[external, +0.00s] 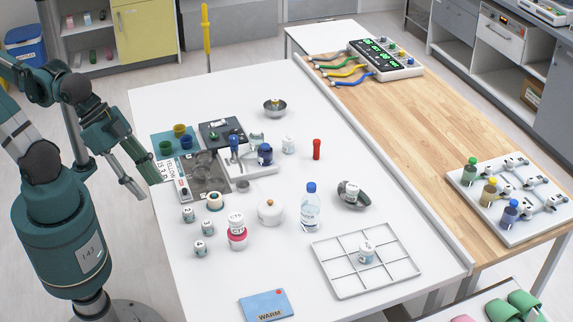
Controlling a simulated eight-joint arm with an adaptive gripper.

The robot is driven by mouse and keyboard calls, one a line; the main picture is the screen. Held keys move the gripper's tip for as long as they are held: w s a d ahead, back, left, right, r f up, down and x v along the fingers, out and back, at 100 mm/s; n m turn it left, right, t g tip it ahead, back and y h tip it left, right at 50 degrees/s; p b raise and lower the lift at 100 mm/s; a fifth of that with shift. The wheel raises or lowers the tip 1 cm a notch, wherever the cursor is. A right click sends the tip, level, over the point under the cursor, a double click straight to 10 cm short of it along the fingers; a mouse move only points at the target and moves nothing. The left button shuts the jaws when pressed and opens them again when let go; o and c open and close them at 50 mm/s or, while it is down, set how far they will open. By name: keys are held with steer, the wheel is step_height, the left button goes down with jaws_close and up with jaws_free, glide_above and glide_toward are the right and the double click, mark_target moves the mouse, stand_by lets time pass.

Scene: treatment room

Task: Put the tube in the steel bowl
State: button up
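A red tube (316,150) stands upright on the white table, right of the middle. A small steel bowl (268,110) sits further back on the table, to the left of the tube, with a small pale thing in it that is too small to make out. A darker grey bowl (362,202) in front of the tube holds a white jar (350,194). My gripper (152,190) is at the table's left edge, well away from the tube and the bowls. Its two fingers are apart, with nothing seen between them.
Between my gripper and the tube stand a label card (166,171), dark trays, cups and a blue-lidded jar (265,154). In front are several small jars, a clear bottle (310,208) and a divided white tray (333,287). The table's back left is clear.

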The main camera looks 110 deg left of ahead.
steer(key=shift+s+d+f+m, duration=0.3)
steer(key=shift+s+d+f, duration=0.35)
steer(key=shift+s+d, duration=0.2)
